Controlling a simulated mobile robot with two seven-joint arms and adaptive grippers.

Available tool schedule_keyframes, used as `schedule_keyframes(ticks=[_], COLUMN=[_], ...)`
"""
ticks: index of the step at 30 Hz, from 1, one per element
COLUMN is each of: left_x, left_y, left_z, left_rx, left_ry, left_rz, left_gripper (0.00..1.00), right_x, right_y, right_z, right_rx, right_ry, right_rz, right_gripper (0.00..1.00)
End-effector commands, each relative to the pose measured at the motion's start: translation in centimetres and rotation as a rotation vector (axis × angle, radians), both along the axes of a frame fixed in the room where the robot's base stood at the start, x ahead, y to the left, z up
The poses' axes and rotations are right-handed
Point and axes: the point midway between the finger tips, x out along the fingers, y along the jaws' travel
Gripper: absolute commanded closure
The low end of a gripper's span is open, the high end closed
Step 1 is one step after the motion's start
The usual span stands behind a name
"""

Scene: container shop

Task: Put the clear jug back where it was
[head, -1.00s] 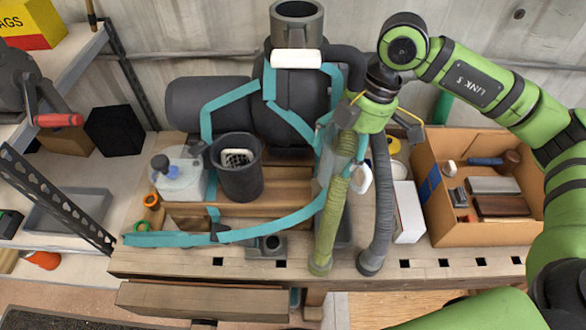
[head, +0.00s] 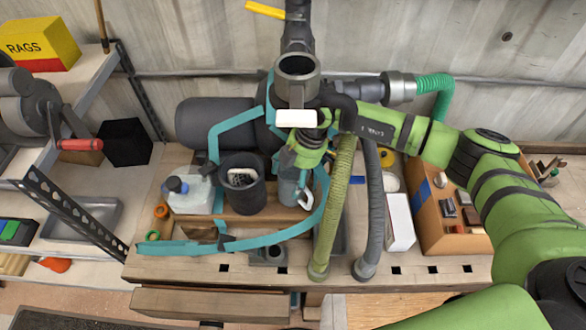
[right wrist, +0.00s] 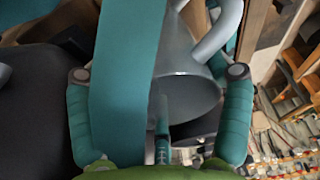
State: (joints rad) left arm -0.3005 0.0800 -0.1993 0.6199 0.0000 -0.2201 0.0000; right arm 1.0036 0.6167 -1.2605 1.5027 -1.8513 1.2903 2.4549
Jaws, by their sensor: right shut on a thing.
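The clear jug (head: 288,192), greyish and see-through with a pale handle, hangs below my right gripper (head: 303,158) in the head view. It is just right of a dark cup and behind the teal curved bar, over the wooden bench. In the right wrist view the jug (right wrist: 187,85) sits between the two teal fingers of my right gripper (right wrist: 158,125), which is shut on it. A teal strip covers part of the jug there. Whether its base touches the bench is hidden. My left gripper is not in view.
The dark cup (head: 243,198) and a whitish container with a blue cap (head: 192,196) stand left of the jug. The teal bar (head: 215,245) curves in front. Two hoses (head: 343,200) hang at its right. A white box (head: 399,222) and a cardboard box (head: 433,230) stand farther right.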

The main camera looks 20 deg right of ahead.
Motion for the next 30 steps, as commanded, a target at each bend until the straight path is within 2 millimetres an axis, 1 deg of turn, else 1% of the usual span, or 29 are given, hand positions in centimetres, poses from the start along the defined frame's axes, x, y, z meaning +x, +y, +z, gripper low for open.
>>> schedule_keyframes(ticks=[1, 6, 7, 8, 19, 23, 27, 29, 30], left_x=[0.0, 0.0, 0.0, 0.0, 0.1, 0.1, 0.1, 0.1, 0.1], left_y=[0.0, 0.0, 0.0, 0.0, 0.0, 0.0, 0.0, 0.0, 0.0], left_z=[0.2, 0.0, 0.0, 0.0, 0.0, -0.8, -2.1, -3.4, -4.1], left_rx=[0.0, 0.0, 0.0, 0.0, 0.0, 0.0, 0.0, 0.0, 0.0], left_ry=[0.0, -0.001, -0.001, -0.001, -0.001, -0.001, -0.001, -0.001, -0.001], left_rz=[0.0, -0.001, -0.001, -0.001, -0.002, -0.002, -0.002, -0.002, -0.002], left_gripper=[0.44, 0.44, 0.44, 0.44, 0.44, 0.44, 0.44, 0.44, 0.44], right_x=[0.0, 0.0, -0.1, -0.1, 0.0, 0.0, 0.1, 0.1, 0.1], right_y=[0.1, 0.1, 0.0, 0.0, 0.0, 0.0, -0.6, -1.1, -1.4], right_z=[0.0, -0.3, -0.3, -0.3, -0.2, -0.9, 1.2, 1.9, 2.6], right_rx=[0.001, 0.001, 0.001, 0.0, 0.0, 0.0, 0.0, 0.001, 0.0], right_ry=[0.0, -0.001, 0.001, 0.002, 0.001, 0.0, -0.006, -0.006, -0.008], right_rz=[0.001, 0.002, 0.001, 0.001, 0.001, 0.001, 0.003, 0.0, 0.001], right_gripper=[0.61, 0.61, 0.13, 0.01, 0.0, 0.0, 0.0, 0.0, 0.0])
